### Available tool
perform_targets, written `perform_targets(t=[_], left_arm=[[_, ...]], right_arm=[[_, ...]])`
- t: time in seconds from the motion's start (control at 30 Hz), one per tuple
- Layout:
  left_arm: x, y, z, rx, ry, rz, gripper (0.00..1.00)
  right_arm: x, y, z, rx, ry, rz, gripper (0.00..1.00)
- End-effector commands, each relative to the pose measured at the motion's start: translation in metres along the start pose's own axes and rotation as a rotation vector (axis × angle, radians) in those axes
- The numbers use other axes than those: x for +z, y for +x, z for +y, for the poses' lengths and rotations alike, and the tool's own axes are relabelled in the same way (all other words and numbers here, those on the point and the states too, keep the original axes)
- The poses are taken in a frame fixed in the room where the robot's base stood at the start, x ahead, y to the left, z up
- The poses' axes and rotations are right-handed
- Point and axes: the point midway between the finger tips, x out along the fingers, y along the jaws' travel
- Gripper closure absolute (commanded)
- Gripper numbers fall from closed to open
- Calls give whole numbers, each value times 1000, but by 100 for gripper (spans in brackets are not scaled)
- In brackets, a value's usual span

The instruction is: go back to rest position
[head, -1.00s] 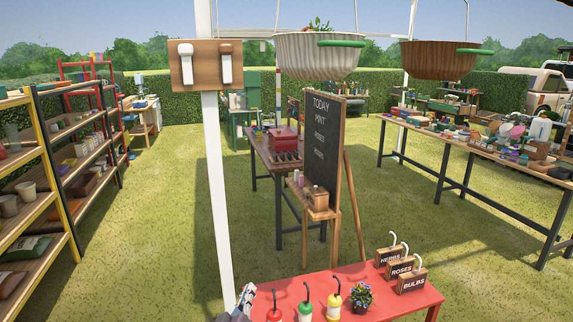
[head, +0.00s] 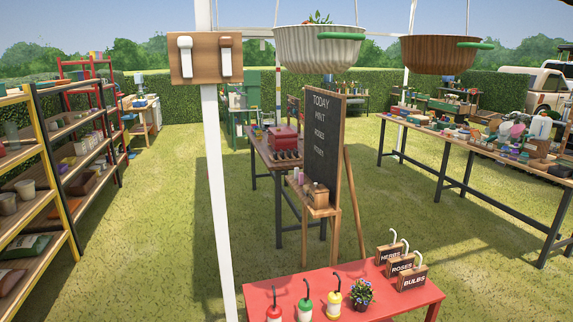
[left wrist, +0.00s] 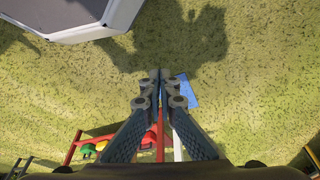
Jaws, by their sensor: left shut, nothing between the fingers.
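My left gripper (left wrist: 161,75) shows in the left wrist view, with its two dark fingers meeting at the tips. It is shut and empty, above the grass (left wrist: 240,70). It does not show in the head view now. My right gripper is in neither view. The red table (head: 380,305) stands at the bottom of the head view. On it are red, green and yellow bottles (head: 334,304), a small potted plant with blue flowers (head: 362,293) and wooden signs reading HERBS, ROSES and BULBS (head: 413,281).
A white post (head: 218,200) with a wooden switch board (head: 206,60) rises left of the red table. Two hanging baskets (head: 318,50) are overhead. A chalkboard (head: 326,150) and worktables stand behind. Shelves (head: 60,190) line the left. Open grass (head: 150,230) lies between.

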Motion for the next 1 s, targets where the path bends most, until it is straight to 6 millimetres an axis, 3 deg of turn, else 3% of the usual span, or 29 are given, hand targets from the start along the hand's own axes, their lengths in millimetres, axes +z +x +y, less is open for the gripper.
perform_targets(t=[0.03,0.1,0.2,0.3,1.0], left_arm=[[36,-1,-5,-7,25,-55,100],[73,-5,-10,-13,55,-111,100],[110,-10,-15,-18,84,-170,100],[130,-14,-17,-20,102,-202,100],[134,-15,-18,-20,106,-209,100]], right_arm=[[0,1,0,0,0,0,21],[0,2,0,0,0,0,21],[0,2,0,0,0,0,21],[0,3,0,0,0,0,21],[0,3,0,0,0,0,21]])
